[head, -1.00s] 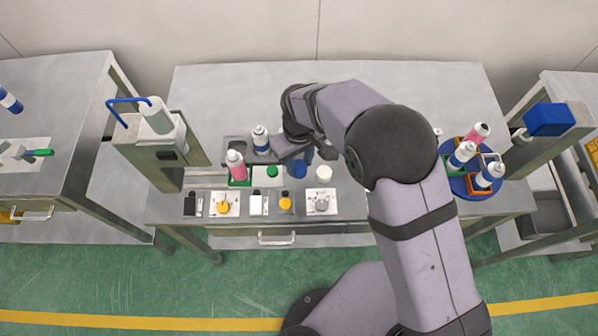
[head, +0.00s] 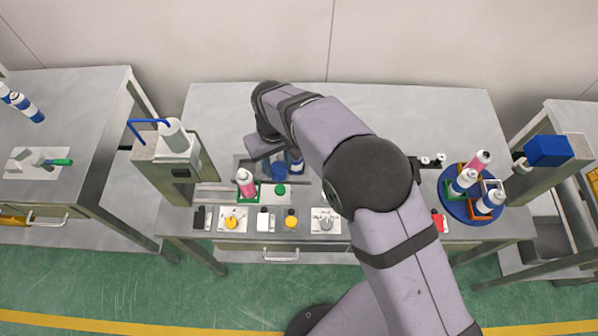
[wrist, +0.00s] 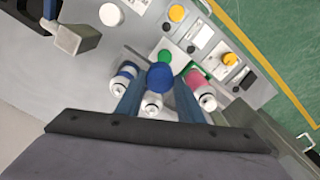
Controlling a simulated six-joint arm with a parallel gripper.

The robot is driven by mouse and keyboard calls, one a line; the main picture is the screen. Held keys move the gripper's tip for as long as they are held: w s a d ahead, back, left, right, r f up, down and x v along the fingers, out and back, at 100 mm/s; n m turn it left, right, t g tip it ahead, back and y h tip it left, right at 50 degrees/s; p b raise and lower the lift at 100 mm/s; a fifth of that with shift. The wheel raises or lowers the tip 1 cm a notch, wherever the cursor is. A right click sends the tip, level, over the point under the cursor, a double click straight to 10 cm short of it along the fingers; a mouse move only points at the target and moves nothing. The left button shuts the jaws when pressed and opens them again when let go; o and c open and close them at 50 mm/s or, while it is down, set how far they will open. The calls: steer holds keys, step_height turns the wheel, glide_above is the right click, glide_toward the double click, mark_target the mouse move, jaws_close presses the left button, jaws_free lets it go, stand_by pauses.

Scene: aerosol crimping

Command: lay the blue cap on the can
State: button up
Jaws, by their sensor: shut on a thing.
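The blue cap (wrist: 160,76) is between my gripper's two fingertips (wrist: 159,92), and my gripper is shut on it. It also shows in the head view (head: 278,171), low beside the pink can (head: 246,183). In the wrist view, a blue-and-white can (wrist: 123,77) stands left of the cap, and the pink can (wrist: 203,93) stands to the right. Another can (wrist: 152,106) shows between the fingers, below the cap in the picture. My arm partly hides a blue-and-white can (head: 295,164) in the head view. I cannot tell the cap's height over the cans.
A green cap (head: 280,190) lies near the pink can. Plates and small parts line the table's front edge, including a yellow cap (head: 291,222). A white cap (wrist: 110,14) shows in the wrist view. A crimping post (head: 173,160) stands left, a blue turntable (head: 452,207) with cans right.

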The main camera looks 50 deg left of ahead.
steer(key=p, duration=0.2)
glide_toward(242, 172)
steer(key=w+f, duration=0.3)
steer(key=s+p, duration=0.1)
steer(key=s+r, duration=0.1)
steer(key=s, duration=0.1)
steer(key=shift+a+r+p, duration=0.15)
steer(key=shift+a+p, duration=0.05)
steer(key=shift+p, duration=0.2)
steer(key=shift+f+b, duration=1.55)
steer(key=shift+f, duration=0.85)
steer(key=shift+f, duration=0.15)
steer(key=o, duration=0.8)
